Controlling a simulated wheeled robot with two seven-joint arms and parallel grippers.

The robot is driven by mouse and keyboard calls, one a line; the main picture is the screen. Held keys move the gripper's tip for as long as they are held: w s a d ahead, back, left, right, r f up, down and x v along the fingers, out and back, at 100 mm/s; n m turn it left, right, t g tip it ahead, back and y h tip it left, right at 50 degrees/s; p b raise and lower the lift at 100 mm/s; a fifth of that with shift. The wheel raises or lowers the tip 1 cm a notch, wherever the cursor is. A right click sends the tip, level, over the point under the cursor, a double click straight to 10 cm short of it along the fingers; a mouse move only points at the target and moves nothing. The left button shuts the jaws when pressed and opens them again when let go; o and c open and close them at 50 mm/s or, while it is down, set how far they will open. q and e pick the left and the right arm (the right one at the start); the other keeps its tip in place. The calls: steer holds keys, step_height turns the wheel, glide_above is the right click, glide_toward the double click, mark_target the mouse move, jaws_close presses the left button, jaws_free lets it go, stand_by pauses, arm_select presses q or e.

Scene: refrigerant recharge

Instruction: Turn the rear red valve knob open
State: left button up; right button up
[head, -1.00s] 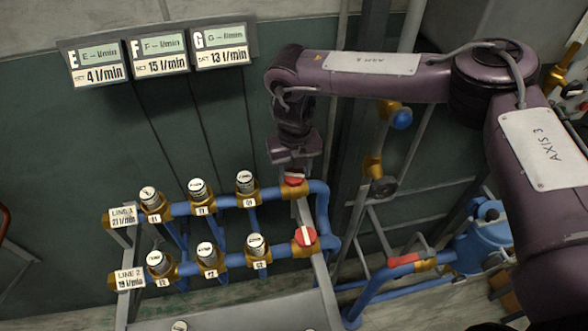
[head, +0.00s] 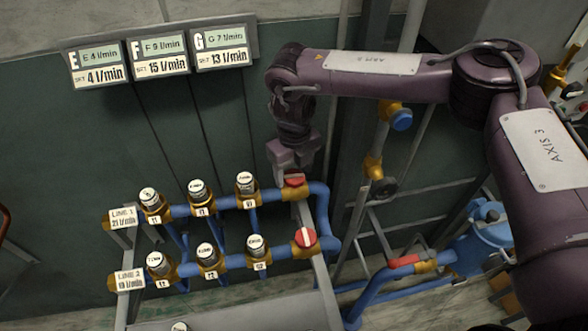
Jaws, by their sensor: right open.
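The rear red valve knob (head: 295,181) sits at the right end of the rear blue pipe line, on a brass body. My right gripper (head: 293,169) points down just above and behind this knob, with its jaws open. I cannot tell whether a finger touches the knob, because the gripper hides part of its far side. The front red valve knob (head: 305,238), with a white bar across it, sits on the front line nearer to me. My left gripper is not in view.
Several small gauge-topped valves (head: 198,191) stand along both lines. A display panel (head: 160,57) on the wall reads E 4, F 9 and G 7 l/min over set values 4, 15 and 13. Vertical pipes with a blue knob (head: 401,119) stand to the right of my gripper.

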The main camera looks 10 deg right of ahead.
step_height(320, 180, up, 7)
steer(key=p, duration=0.4)
steer(key=shift+f, duration=0.15)
steer(key=shift+f, duration=0.1)
